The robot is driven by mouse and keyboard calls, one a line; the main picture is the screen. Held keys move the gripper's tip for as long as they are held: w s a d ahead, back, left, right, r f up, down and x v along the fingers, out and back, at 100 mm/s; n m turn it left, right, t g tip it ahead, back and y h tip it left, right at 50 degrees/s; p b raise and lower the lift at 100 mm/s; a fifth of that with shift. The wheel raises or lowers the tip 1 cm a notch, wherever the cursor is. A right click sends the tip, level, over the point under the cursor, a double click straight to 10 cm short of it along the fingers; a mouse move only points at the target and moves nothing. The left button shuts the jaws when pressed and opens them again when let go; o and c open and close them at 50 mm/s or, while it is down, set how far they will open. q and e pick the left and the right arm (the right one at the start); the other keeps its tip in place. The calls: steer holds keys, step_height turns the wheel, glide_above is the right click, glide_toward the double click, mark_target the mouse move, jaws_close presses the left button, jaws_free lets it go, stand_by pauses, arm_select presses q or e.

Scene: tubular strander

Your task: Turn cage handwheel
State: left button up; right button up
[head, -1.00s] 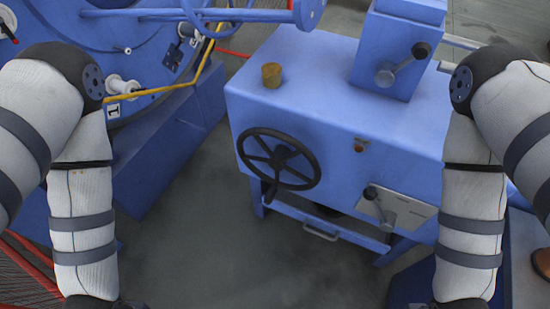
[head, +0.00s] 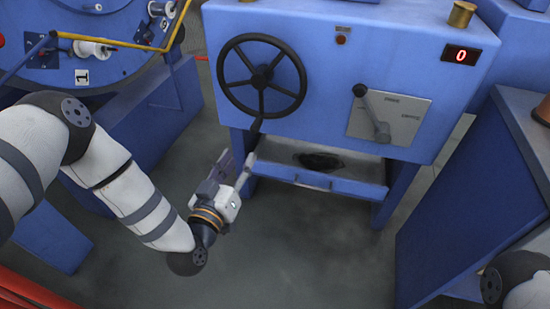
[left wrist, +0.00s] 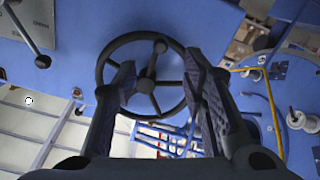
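The cage handwheel (head: 262,77) is a black spoked wheel on the front of a blue cabinet. My right gripper is out of view.
A lever on a grey plate (head: 408,118) sits right of the wheel. A red display (head: 461,56) reads 0. A drawer-like blue tray (head: 325,182) is below the wheel. A blue reel machine (head: 95,30) stands left, a blue cabinet (head: 470,210) right. The floor between is clear.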

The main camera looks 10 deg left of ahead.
mark_target(253, 133)
arm_select(q)
steer(key=w+b, duration=0.3)
steer(key=w, duration=0.8)
steer(key=shift+w, duration=0.3)
steer(key=shift+w+d+r, duration=0.1)
steer(key=shift+w+r, duration=0.1)
steer(key=shift+w, duration=0.35)
jaws_close()
